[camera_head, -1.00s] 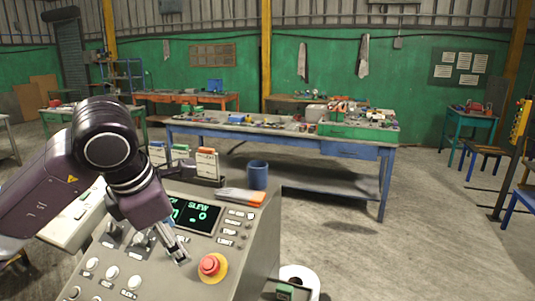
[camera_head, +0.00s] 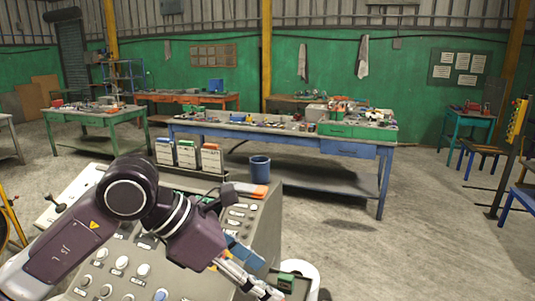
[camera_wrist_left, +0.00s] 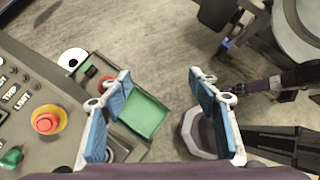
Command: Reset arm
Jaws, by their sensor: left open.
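My left arm reaches in from the lower left in the head view. Its gripper (camera_head: 256,274) is low over the right edge of the grey control console (camera_head: 225,222). In the left wrist view the gripper (camera_wrist_left: 160,78) is open, its blue-padded fingers wide apart with nothing between them. A red mushroom button on a yellow ring (camera_wrist_left: 46,121) is on the console, left of the fingers. In the head view my arm hides that button and the display. My right gripper is not in view.
A green tray-like part (camera_wrist_left: 140,112) lies beyond the left finger. A long blue workbench (camera_head: 350,148) is farther back.

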